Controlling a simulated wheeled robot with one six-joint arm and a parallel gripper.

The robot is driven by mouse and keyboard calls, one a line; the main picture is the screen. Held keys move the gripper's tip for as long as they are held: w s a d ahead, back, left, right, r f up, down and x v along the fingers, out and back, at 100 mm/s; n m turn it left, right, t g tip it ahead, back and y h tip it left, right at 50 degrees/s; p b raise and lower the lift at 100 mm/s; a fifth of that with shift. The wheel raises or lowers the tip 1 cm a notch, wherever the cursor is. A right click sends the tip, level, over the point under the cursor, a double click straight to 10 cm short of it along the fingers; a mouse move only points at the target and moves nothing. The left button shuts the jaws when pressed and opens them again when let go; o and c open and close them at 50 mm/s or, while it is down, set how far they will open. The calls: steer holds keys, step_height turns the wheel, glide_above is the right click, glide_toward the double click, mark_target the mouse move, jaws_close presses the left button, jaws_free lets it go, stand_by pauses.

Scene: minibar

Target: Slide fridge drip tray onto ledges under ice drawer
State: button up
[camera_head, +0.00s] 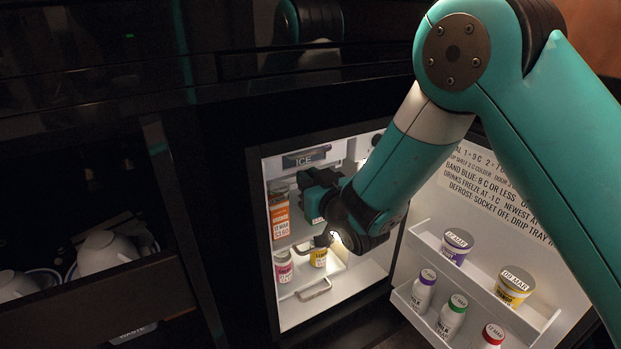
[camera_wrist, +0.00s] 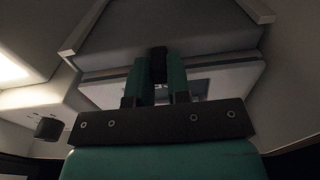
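The open fridge has an ice drawer (camera_head: 304,159), marked ICE, at its top. My gripper (camera_head: 312,196) is inside the fridge, below and close to the ice drawer, partly covered by my wrist. In the wrist view, my gripper's (camera_wrist: 159,62) fingers are close together with a dark piece between their tips. I cannot tell whether this is the pads or a held part. A pale slab with a straight edge (camera_wrist: 225,78) lies just beyond the fingers. I cannot tell whether it is the drip tray. A white tray-like piece with a handle (camera_head: 314,290) is low in the fridge. The ledges are not clearly visible.
An orange-and-white carton (camera_head: 281,213) stands at the fridge's left. A pink-labelled cup (camera_head: 283,267) and a yellow-labelled cup (camera_head: 318,257) stand below my gripper. The open door (camera_head: 411,243) at right carries several tubs and bottles. An open drawer (camera_head: 120,285) with white cups is at left.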

steer(key=shift+o, duration=0.5)
steer(key=shift+w+a, duration=0.2)
steer(key=shift+w, duration=0.05)
steer(key=shift+s+f+b, duration=0.1)
steer(key=shift+s+b, duration=0.1)
steer(key=shift+b, duration=0.1)
steer(key=shift+o, duration=1)
steer(key=b+v, duration=1.2)
steer(key=v, duration=0.1)
steer(key=shift+d+f, duration=0.2)
steer(key=shift+d, duration=0.15)
steer(key=s+d+r+n+g+h+p, duration=0.1)
steer(key=s+d+r+g+h+p, duration=0.15)
steer(key=s+r+g+p, duration=0.7)
steer(key=s+d+r+n+g+h+p, duration=0.1)
steer(key=s+d+r+g+p, duration=0.2)
steer(key=s+r+g+p, duration=0.65)
steer(key=s+r+t+p, duration=0.2)
steer(key=s+r+p, duration=0.1)
steer(key=r+p, duration=3.3)
steer(key=p, duration=0.4)
steer(key=shift+s+r+t, duration=0.2)
steer(key=shift+r+t, duration=0.1)
steer(key=shift+r, duration=0.05)
